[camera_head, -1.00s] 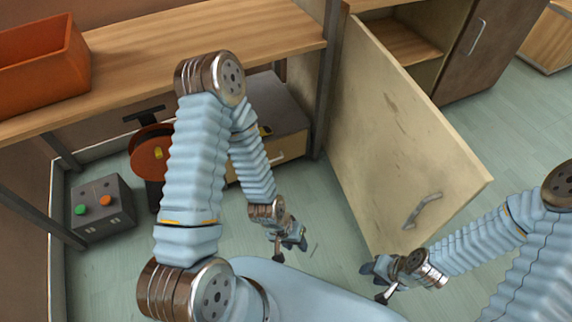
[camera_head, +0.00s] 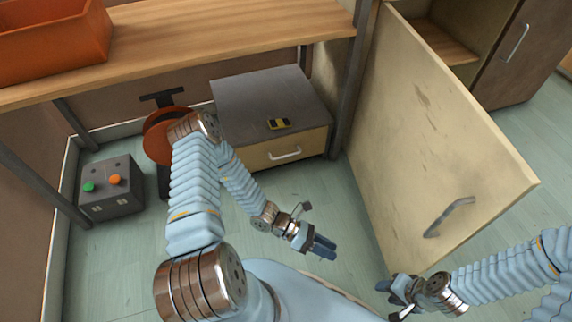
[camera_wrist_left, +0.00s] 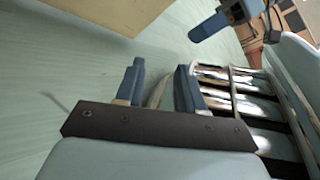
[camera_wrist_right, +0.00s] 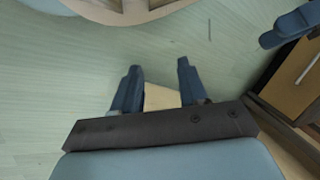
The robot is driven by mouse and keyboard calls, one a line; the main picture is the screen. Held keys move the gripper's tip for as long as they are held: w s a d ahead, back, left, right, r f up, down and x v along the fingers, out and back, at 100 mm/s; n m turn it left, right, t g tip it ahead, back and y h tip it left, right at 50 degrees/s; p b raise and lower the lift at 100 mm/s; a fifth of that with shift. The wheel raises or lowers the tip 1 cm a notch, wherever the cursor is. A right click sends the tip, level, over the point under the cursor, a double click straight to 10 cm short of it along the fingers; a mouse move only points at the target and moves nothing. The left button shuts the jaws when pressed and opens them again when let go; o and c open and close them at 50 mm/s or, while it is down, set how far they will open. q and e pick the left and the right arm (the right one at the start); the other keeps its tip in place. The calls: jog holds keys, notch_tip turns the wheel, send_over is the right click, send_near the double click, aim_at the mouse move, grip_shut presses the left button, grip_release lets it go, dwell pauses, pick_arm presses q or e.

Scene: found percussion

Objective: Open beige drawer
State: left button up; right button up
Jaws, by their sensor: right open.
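The beige drawer (camera_head: 255,157) is the front of a low grey cabinet under the wooden bench, and it looks shut. Its pale bar handle (camera_head: 285,153) sits in the middle of the front. My left gripper (camera_head: 325,248) is in front of the drawer, to the lower right of the handle and clear of it. In the left wrist view its fingers (camera_wrist_left: 160,85) are apart with nothing held. My right gripper (camera_head: 394,296) is open and empty near the lower corner of the open beige door; its fingers (camera_wrist_right: 155,88) show spread in the right wrist view.
The large beige door (camera_head: 435,140) with a grey handle (camera_head: 450,216) stands open at right. A bench post (camera_head: 352,85) rises beside the drawer cabinet. A grey button box (camera_head: 110,187) and a red-brown round thing (camera_head: 160,135) stand at left. A yellow-black item (camera_head: 279,124) lies on the cabinet.

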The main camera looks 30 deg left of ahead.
pick_arm(q)
jog(key=w+a+f+n+t+y+b, duration=0.3)
jog(key=w+a+f+n+t+y, duration=0.15)
jog(key=w+a+n+t, duration=1)
jog(key=s+a+f+n+t+y, duration=0.1)
jog(key=a+f+n+t+y, duration=0.2)
jog(key=a+n+y, duration=1)
jog(key=w+a+r+m+h+b, duration=0.1)
jog(key=w+a+b, duration=0.1)
jog(key=w, duration=1.1)
jog(key=shift+r+b, duration=0.4)
jog(key=shift+b, duration=0.1)
pick_arm(e)
notch_tip(320, 180, down, 8)
jog(key=shift+d+r, duration=0.15)
jog(key=shift+r, duration=0.1)
pick_arm(q)
jog(key=shift+h, duration=0.25)
pick_arm(e)
jog(key=shift+w, duration=0.1)
pick_arm(q)
grip_shut()
